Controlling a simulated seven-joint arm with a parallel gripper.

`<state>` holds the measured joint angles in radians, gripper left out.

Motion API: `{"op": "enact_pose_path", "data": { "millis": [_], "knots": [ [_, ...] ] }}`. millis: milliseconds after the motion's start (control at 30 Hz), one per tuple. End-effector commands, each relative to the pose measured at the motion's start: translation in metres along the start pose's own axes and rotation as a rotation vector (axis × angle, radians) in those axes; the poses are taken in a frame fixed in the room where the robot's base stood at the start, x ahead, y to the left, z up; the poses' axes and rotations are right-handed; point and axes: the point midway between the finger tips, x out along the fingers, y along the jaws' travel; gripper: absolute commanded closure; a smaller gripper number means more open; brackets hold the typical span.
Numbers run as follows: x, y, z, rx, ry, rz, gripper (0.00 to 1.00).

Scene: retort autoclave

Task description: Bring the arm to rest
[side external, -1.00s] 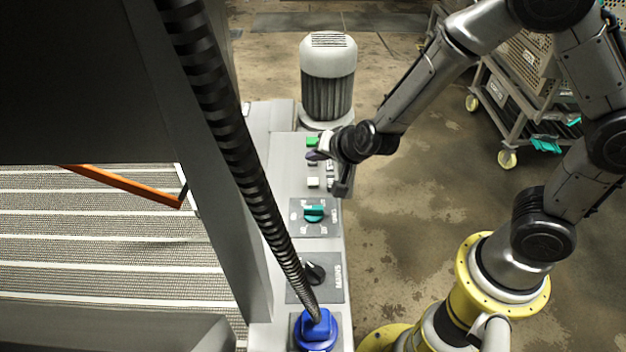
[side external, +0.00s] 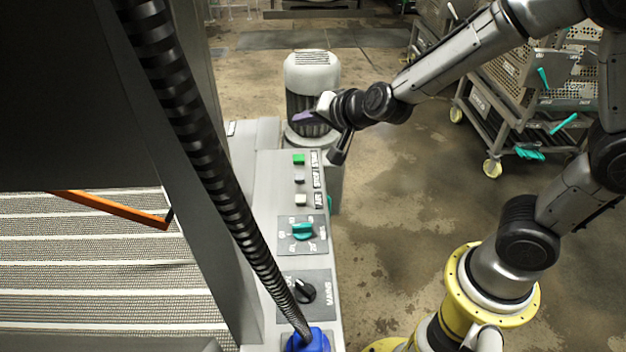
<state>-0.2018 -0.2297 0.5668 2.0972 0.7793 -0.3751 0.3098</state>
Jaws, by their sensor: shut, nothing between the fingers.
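My gripper (side external: 306,117) is at the end of my raised arm, in front of the grey motor and above the far end of the control panel. It is small in this view, but its fingers look shut with nothing held. It is clear of the panel (side external: 263,213).
A grey finned motor (side external: 312,75) stands behind the panel. A blue plug (side external: 308,341) with a thick black ribbed hose (side external: 222,190) crosses the foreground. A wheeled trolley with perforated crates (side external: 500,80) stands at the back right. The floor (side external: 400,240) right of the panel is clear.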

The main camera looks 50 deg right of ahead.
Motion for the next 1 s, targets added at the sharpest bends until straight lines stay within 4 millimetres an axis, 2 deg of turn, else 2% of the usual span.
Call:
{"op": "enact_pose_path", "data": {
  "millis": [33, 100, 167, 200, 267, 300, 433, 533, 700, 800, 1000],
  "knots": [
    [-0.03, -0.02, -0.023, -0.022, 0.004, -0.067, 1.0],
    [-0.069, -0.034, -0.035, -0.1, -0.026, -0.127, 1.0],
    [-0.103, -0.036, -0.039, -0.19, -0.058, -0.158, 1.0],
    [-0.123, -0.034, -0.039, -0.254, -0.078, -0.169, 1.0],
    [-0.15, -0.026, -0.035, -0.356, -0.112, -0.169, 1.0],
    [-0.167, -0.017, -0.032, -0.423, -0.134, -0.16, 1.0],
    [-0.21, 0.025, -0.016, -0.637, -0.219, -0.084, 1.0],
    [-0.231, 0.061, -0.004, -0.774, -0.3, 0.0, 1.0],
    [-0.246, 0.108, 0.014, -0.91, -0.458, 0.128, 1.0],
    [-0.25, 0.118, 0.018, -0.937, -0.502, 0.156, 1.0],
    [-0.251, 0.119, 0.019, -0.946, -0.514, 0.158, 1.0]
  ]
}}
